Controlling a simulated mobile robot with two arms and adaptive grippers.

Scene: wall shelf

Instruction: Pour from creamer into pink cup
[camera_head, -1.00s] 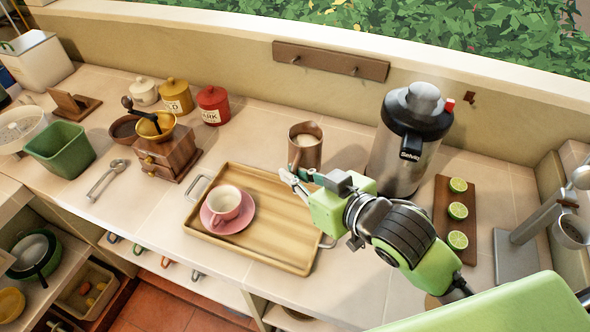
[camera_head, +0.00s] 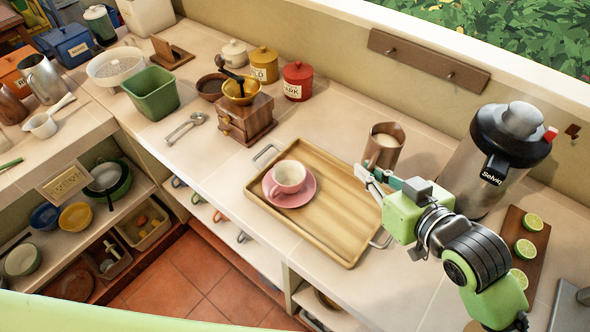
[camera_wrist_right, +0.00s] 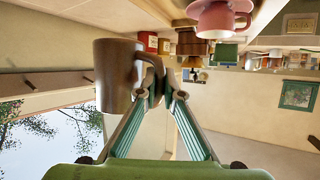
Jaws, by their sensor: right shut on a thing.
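The creamer (camera_head: 383,150) is a brown metal-looking jug with pale liquid inside, upright behind the tray's right corner. My right gripper (camera_head: 368,180) is shut on its handle; the wrist view shows the handle between the fingertips (camera_wrist_right: 158,88) and the creamer body (camera_wrist_right: 115,72) beside them. I cannot tell whether its base touches the counter. The pink cup (camera_head: 290,176) stands upright on a pink saucer (camera_head: 302,197) on the wooden tray, left of the gripper. The cup also shows at the top of the wrist view (camera_wrist_right: 215,20). My left gripper is out of view.
The wooden tray (camera_head: 335,232) has bare room right of the saucer. A steel juicer (camera_head: 470,180) stands close right of the creamer. A board with lime halves (camera_head: 516,264) is at far right. A coffee grinder (camera_head: 246,120) and lidded jars (camera_head: 298,80) stand behind left.

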